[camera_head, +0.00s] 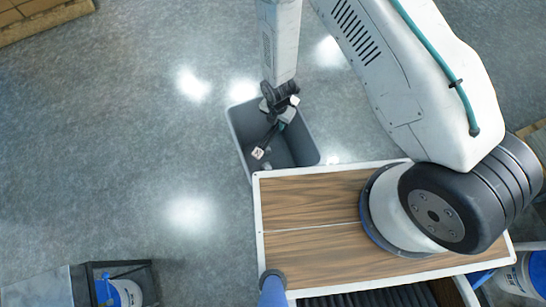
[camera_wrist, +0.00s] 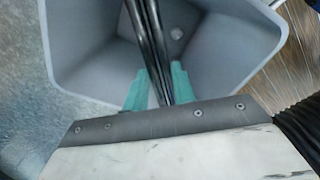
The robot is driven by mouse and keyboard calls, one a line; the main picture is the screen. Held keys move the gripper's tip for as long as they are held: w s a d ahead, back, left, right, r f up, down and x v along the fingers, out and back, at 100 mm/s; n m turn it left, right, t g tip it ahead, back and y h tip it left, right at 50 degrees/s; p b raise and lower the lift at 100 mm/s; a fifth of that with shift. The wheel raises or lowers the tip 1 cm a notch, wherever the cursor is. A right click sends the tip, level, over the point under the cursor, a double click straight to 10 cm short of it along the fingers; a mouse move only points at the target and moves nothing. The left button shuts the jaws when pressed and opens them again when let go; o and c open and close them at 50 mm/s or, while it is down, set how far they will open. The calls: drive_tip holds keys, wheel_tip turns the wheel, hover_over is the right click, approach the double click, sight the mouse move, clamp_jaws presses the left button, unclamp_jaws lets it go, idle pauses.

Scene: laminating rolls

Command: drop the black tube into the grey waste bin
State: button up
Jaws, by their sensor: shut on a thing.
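The grey waste bin (camera_head: 302,142) stands on the floor beside the far-left corner of the wood-topped surface. It is open upward, and its pale inner walls (camera_wrist: 85,60) fill much of the wrist view. My gripper (camera_head: 280,116) is over the bin. Its green fingers (camera_wrist: 158,82) are shut on the black tube (camera_wrist: 152,45), which runs between them over the bin's opening. How deep the tube reaches cannot be told.
The wood-topped surface (camera_head: 310,205) with a white edge lies close to the bin's near side. Blue and white drums stand at the lower left (camera_head: 125,292) and lower right (camera_head: 537,268). A wooden pallet (camera_head: 42,20) is at the top left. The floor left of the bin is clear.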

drive_tip(key=o, duration=1.1)
drive_tip(key=shift+c, duration=0.2)
drive_tip(key=shift+r, duration=0.1)
wheel_tip(320, 180, up, 8)
drive_tip(key=shift+f, duration=0.2)
